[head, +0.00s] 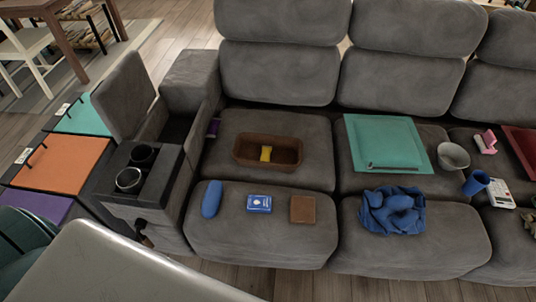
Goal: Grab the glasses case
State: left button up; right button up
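A blue, rounded, elongated case (212,199), which looks like the glasses case, lies on the left front seat cushion of the grey sofa (262,235). It lies lengthwise, pointing from the front towards the back of the seat. It is in full view and nothing touches it. To its right lie a blue card box (259,204) and a brown square wallet-like item (302,209). Neither of my grippers shows in the head view.
Behind the case sits a brown tray (242,150) with a yellow item (266,153). A console with cup holders (129,179) and an open armrest lid (123,95) stand left. Right are a teal tray (385,135), crumpled blue cloth (392,212) and grey bowl (453,156).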

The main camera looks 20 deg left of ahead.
aim_at(212, 197)
jog(key=u, duration=1.3)
jog(key=j+z, duration=0.1)
jog(key=j, duration=0.2)
